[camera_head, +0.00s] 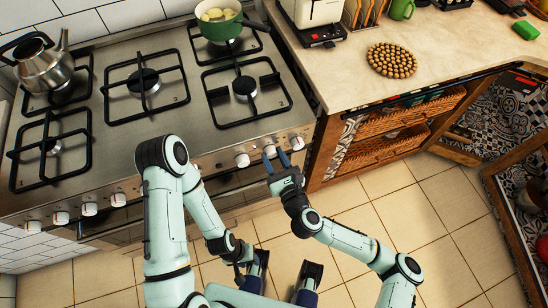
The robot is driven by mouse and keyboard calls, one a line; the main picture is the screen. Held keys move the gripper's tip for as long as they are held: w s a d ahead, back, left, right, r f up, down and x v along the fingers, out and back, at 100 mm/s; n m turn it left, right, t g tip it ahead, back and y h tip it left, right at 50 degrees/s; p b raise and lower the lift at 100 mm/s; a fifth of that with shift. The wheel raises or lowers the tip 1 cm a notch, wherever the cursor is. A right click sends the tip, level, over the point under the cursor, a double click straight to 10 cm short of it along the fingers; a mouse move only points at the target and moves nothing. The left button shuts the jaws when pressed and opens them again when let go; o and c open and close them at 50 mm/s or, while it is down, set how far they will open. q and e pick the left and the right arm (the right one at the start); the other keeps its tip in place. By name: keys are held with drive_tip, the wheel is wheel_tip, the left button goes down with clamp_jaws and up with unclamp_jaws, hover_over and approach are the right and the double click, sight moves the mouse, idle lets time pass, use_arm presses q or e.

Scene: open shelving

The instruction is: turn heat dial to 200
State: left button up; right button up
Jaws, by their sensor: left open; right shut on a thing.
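A row of white dials runs along the stove's front panel: a left group with a middle dial (89,209), and a right group with a left dial (242,160), a middle dial (270,151) and a right dial (297,143). The pictures do not show which is the heat dial; the markings are too small to read. My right gripper (276,159) is at the panel, its blue fingers shut on the middle dial of the right group. My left gripper (240,274) is open, low in front of the stove and away from the dials; its fingertips are hard to make out.
The stove top (185,55) carries a steel kettle (43,66) at back left and a green pot (219,19) at the back right. A counter (430,40) stands to the right, with a round brown trivet (392,60). A cabinet door (520,235) stands open at right.

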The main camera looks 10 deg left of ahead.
drive_tip(key=m, duration=0.6)
drive_tip(key=shift+m, duration=0.3)
idle(0.4)
drive_tip(key=o, duration=1.1)
drive_tip(key=shift+c, duration=0.2)
drive_tip(key=p+v, duration=0.3)
drive_tip(key=v, duration=1)
drive_tip(key=shift+f+p, duration=0.25)
drive_tip(key=shift+p, duration=0.15)
drive_tip(key=shift+s+d, duration=0.1)
drive_tip(key=shift+s, duration=0.05)
